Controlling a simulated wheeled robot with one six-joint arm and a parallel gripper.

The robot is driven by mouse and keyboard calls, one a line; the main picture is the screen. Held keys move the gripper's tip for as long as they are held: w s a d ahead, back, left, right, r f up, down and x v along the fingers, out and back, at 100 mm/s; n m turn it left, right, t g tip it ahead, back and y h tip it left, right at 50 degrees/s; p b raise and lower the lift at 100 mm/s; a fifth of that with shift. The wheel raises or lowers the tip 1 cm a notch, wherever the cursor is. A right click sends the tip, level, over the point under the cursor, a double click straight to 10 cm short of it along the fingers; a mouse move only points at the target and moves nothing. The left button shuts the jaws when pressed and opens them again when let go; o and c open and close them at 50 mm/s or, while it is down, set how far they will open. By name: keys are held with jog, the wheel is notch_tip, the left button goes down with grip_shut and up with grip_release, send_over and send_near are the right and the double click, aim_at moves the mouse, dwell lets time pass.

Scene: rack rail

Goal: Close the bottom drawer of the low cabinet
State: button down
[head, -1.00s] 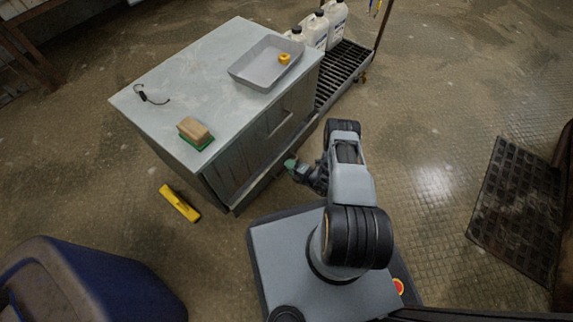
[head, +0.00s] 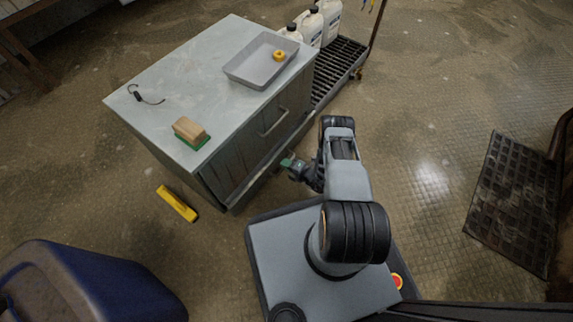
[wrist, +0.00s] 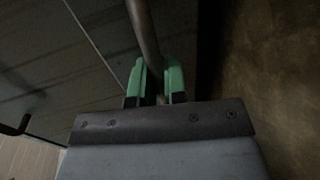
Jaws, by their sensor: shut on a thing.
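The low cabinet (head: 205,60) stands left of my arm in the head view, its drawer fronts facing me. Its bottom drawer (head: 250,185) shows as a strip low along the front and looks slightly out, though how far I cannot tell. An upper handle (head: 274,121) is visible on the front. My gripper (head: 288,163) is low beside the cabinet front. In the wrist view, the green fingertips of my gripper (wrist: 156,78) are shut around a round metal bar, the drawer handle (wrist: 146,38). The drawer front (wrist: 85,60) is beside it.
On the cabinet top are a grey tray (head: 245,74) with a yellow ring, a brush (head: 191,133) and a dark cord. A yellow object (head: 177,203) lies on the floor near the corner. White jugs (head: 311,27) stand on a rack behind. A blue bin (head: 80,285) is front left.

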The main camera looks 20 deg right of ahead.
aim_at(280, 160)
jog(key=shift+w, duration=0.15)
jog(key=shift+r+x, duration=0.2)
jog(key=shift+x, duration=0.8)
jog(key=shift+r+x, duration=0.2)
jog(key=shift+x, duration=0.8)
jog(key=c, duration=1.2)
grip_release()
